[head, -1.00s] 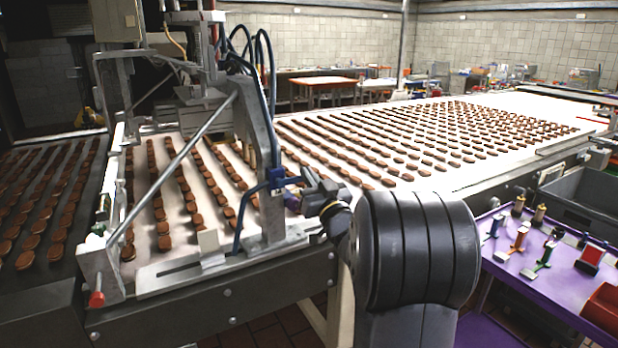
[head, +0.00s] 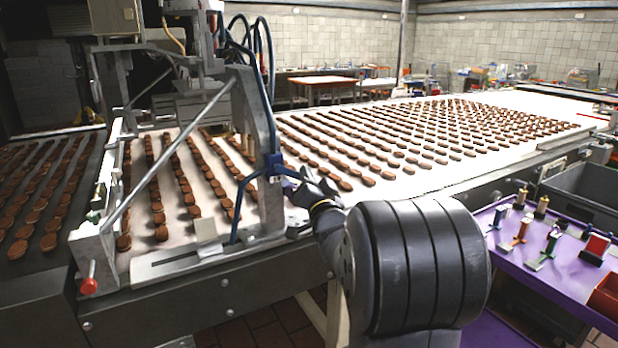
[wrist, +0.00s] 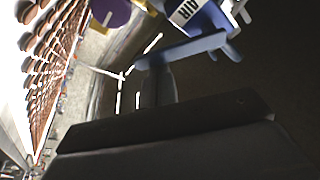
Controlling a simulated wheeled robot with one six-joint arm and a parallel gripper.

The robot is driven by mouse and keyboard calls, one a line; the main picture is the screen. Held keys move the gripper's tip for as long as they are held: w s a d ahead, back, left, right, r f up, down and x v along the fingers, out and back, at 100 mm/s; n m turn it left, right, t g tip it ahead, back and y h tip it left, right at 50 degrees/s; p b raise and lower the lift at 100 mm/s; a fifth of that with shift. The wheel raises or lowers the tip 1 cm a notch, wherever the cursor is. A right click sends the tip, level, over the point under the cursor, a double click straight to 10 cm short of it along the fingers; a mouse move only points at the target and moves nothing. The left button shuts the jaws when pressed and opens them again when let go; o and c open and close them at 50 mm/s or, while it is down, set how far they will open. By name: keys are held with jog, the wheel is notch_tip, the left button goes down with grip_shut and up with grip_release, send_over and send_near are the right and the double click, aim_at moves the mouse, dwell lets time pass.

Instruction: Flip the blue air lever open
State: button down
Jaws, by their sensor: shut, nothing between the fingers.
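The blue air valve (head: 273,164) is mounted on the grey upright of the machine frame, at the near edge of the belt. In the wrist view its blue body (wrist: 208,18) carries a white AIR label at the top. The blue lever (wrist: 182,48) is a bar reaching left from the body, across the front of my fingers. My gripper (wrist: 157,74) is shut and empty, its tips right at the lever's underside in the picture; I cannot tell whether they touch. In the head view my gripper (head: 303,184) is just right of the valve, partly hidden by my arm.
The belt (head: 340,150) with rows of brown biscuits runs behind the valve. Blue hoses (head: 268,60) hang along the frame. A purple table (head: 530,262) with small tools and a grey bin (head: 585,195) stand at the right. A purple knob (wrist: 110,14) shows beside the valve.

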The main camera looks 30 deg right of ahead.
jog(key=a+f+m+g+h+b, duration=0.1)
jog(key=a+f+m+g+b, duration=0.3)
jog(key=m, duration=0.8)
jog(key=shift+a+m+h+b, duration=0.35)
jog(key=shift+m+h+b, duration=0.05)
jog(key=shift+b, duration=0.5)
jog(key=shift+s, duration=0.1)
